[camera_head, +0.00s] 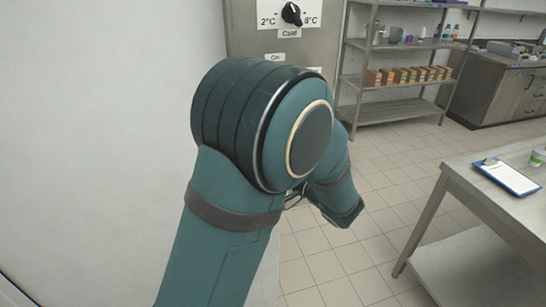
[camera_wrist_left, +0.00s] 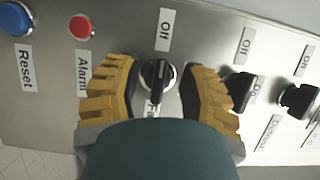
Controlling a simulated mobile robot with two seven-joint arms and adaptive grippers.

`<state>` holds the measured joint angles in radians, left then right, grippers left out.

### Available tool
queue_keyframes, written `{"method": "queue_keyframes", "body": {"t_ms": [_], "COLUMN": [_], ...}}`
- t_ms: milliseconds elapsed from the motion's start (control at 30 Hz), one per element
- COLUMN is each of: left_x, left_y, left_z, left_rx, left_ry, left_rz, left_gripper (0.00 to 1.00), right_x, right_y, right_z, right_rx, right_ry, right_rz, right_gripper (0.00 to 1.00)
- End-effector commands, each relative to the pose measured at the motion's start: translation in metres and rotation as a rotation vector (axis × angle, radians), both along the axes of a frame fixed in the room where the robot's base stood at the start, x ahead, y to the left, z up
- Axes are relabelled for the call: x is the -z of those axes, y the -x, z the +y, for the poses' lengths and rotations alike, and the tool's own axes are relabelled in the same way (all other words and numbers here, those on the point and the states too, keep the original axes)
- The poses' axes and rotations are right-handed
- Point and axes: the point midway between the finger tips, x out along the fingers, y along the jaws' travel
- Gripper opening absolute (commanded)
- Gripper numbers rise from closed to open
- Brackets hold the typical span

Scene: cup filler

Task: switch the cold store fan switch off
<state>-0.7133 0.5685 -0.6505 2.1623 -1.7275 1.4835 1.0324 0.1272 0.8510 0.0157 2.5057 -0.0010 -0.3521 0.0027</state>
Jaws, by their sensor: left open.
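In the left wrist view, a black rotary switch (camera_wrist_left: 157,75) with a round base sits on the metal control panel (camera_wrist_left: 205,45). An "Off" label (camera_wrist_left: 165,30) is above it in the picture, and a label starting "Fa" (camera_wrist_left: 153,108) is partly hidden below it. The switch's raised grip runs roughly up and down in the picture; its exact setting is unclear. My left gripper (camera_wrist_left: 158,88) is open, with one yellow-padded finger on each side of the switch; contact is not visible. In the head view my left arm hides this gripper and the switch. My right gripper is out of view.
A blue reset button (camera_wrist_left: 14,18), a red alarm button (camera_wrist_left: 82,27) and more black switches (camera_wrist_left: 240,88) surround the gripper. The head view shows a cold dial (camera_head: 291,14), stocked shelves (camera_head: 400,88) and a table (camera_head: 470,190) at right. The tiled floor between is clear.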

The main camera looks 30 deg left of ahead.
Motion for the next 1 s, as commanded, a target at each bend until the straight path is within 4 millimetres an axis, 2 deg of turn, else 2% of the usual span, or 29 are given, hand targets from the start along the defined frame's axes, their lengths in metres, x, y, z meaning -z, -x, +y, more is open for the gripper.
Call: {"method": "queue_keyframes", "body": {"t_ms": [300,500,700,1000], "left_x": [-0.001,-0.001,-0.001,-0.001], "left_y": [0.019,0.028,0.031,0.031], "left_z": [-0.063,-0.087,-0.095,-0.095], "left_rx": [0.004,0.002,-0.001,-0.001], "left_ry": [-0.001,-0.002,-0.001,-0.001], "left_rz": [-0.001,-0.002,-0.001,-0.001], "left_gripper": [0.41,0.41,0.41,0.41], "right_x": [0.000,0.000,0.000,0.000], "right_y": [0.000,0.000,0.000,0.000], "right_z": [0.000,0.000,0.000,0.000], "right_rx": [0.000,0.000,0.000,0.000], "right_ry": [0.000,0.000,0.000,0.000], "right_rz": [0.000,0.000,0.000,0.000], "right_gripper": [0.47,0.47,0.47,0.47]}}
